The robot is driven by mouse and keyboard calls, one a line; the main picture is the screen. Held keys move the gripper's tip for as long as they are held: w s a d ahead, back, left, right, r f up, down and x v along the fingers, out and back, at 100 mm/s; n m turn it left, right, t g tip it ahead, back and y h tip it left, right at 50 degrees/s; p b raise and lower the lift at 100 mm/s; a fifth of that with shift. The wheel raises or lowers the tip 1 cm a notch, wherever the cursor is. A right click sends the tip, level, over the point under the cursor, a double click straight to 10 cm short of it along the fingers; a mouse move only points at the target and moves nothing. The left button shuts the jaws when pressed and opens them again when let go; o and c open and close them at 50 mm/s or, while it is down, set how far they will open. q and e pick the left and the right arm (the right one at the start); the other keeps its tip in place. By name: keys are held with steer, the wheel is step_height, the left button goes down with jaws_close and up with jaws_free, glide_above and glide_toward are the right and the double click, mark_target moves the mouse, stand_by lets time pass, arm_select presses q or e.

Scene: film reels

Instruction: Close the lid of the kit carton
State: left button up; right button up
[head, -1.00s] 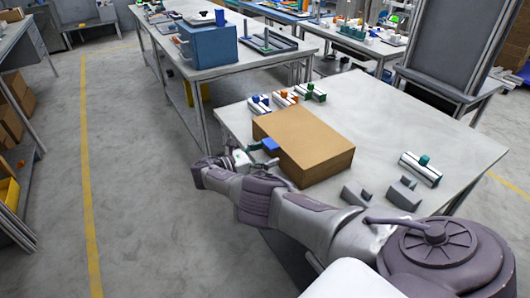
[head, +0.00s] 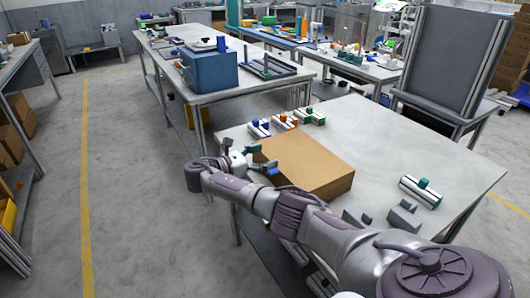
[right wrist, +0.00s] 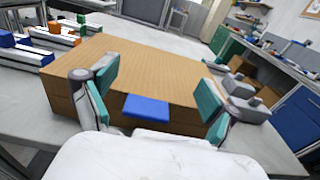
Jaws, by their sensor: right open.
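The kit carton (head: 308,162) is a brown box on the grey table. Its lid looks flat across the top, with a blue tab (head: 273,171) on the edge facing my right arm. My right gripper (head: 257,162) is at that edge, open and empty. In the right wrist view the green-padded fingers (right wrist: 152,97) stand apart on either side of the blue tab (right wrist: 147,106), with the carton top (right wrist: 150,68) beyond. I cannot tell whether the fingers touch the carton. My left gripper is out of view.
Small fixtures with blue, orange and green parts (head: 285,122) stand behind the carton. A green-topped fixture (head: 421,190) and grey blocks (head: 402,218) are to its right. A blue box (head: 209,72) is on the table behind. The right table surface (head: 430,145) is mostly clear.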

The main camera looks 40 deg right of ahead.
steer(key=shift+r, duration=0.75)
